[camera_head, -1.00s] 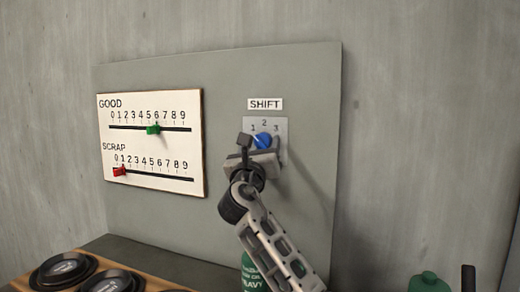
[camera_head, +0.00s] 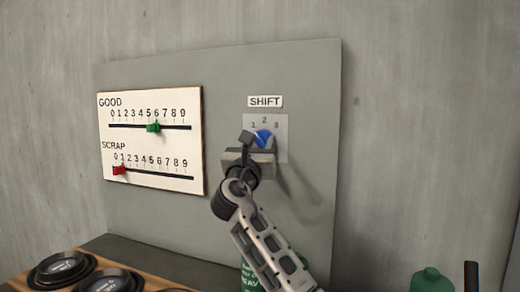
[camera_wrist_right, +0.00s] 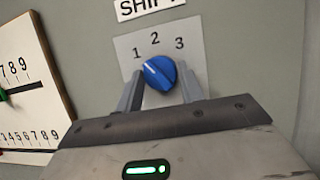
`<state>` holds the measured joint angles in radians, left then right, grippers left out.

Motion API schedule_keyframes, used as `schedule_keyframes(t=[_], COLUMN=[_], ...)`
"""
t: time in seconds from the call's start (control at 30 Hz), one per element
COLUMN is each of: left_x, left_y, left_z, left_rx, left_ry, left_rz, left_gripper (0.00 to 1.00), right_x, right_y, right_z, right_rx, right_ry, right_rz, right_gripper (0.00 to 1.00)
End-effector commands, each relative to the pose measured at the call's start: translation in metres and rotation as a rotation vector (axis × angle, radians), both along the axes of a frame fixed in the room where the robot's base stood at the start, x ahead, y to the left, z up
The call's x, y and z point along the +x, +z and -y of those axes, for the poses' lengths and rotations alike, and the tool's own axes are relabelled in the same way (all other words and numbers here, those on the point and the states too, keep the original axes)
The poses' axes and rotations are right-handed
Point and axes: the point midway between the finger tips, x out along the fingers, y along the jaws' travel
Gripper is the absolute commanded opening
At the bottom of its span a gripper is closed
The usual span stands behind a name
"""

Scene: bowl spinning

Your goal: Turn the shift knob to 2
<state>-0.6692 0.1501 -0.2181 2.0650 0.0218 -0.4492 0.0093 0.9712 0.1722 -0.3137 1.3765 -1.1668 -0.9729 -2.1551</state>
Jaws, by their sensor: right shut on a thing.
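The blue shift knob (camera_head: 264,138) sits on a light plate (camera_head: 281,126) marked 1, 2 and 3 under the SHIFT label (camera_head: 265,101). In the right wrist view the knob (camera_wrist_right: 160,73) shows a white mark on its upper left, slanting toward the 1 side, left of the 2. My right gripper (camera_wrist_right: 162,88) is shut on the knob, one finger on its left and one on its right. In the head view the right gripper (camera_head: 257,143) hides the knob's lower part. My left gripper is in neither view.
A white board (camera_head: 150,140) with GOOD and SCRAP sliders is left of the knob on the same grey panel (camera_head: 225,75). Black round parts (camera_head: 62,268) lie at the lower left. A green bottle (camera_head: 431,281) stands at the lower right.

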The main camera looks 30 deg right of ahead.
Motion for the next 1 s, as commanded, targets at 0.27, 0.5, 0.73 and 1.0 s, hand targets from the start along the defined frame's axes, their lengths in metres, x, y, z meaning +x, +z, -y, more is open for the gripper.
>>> schedule_keyframes(t=[0.27, 0.5, 0.73, 1.0], left_x=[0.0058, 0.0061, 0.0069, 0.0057], left_y=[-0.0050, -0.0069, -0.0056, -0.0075], left_z=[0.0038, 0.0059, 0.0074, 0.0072], left_rx=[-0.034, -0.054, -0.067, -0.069], left_ry=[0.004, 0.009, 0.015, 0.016], left_rz=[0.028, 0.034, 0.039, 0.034], left_gripper=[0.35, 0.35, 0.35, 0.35], right_x=[0.0021, 0.0033, 0.0040, 0.0043], right_y=[-0.0039, -0.0026, -0.0021, -0.0015], right_z=[-0.0027, -0.0039, -0.0041, -0.0046], right_rx=[0.158, 0.278, 0.358, 0.398], right_ry=[0.001, 0.000, 0.000, 0.001], right_rz=[0.176, 0.309, 0.397, 0.443], right_gripper=[0.15, 0.15, 0.15, 0.15])
